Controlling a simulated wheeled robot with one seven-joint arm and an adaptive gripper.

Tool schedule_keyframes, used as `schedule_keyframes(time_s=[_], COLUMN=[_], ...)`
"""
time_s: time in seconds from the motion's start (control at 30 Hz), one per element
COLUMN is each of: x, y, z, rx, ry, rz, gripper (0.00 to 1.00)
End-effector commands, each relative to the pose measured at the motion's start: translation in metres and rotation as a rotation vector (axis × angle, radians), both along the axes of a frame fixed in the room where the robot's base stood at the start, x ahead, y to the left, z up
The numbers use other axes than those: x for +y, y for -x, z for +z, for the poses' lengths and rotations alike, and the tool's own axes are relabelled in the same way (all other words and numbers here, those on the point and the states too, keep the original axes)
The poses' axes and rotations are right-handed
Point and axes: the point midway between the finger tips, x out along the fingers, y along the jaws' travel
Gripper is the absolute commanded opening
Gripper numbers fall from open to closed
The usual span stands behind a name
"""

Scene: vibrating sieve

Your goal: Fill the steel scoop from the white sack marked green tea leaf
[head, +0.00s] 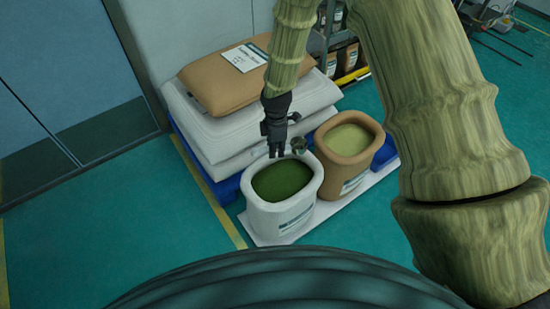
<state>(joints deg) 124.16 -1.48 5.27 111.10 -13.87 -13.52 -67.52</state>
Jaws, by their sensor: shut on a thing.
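The open white sack (258,212) stands in the middle of the head view, filled with dark green leaf (282,180). Its front label is too small to read. My gripper (277,152) points down above the sack's back rim. The small steel scoop (299,146) shows at the right side of my gripper, and my gripper is shut on it. The scoop is above the gap between the two open sacks, near the white sack's back rim. What the scoop holds is too small to tell.
An open brown sack (352,172) with pale contents stands just right of the white sack. Both stand on a white board (385,176). Behind are stacked full white sacks (205,125) with a brown one (215,80) on top. A rack (345,50) stands at the back.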

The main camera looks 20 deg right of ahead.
Motion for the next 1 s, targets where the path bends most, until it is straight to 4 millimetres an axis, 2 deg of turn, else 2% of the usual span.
schedule_keyframes(time_s=[0.03, 0.1, 0.27, 0.47, 1.0], x=[0.0, 0.001, 0.001, 0.001, -0.004], y=[-0.001, -0.002, -0.003, -0.003, -0.003], z=[-0.012, -0.018, -0.026, -0.034, -0.075], rx=[0.0, 0.0, -0.003, -0.002, -0.002], ry=[0.0, 0.001, 0.0, -0.018, -0.124], rz=[0.038, 0.086, 0.145, 0.152, 0.149], gripper=[0.0, 0.0, 0.0, 0.0, 0.0])
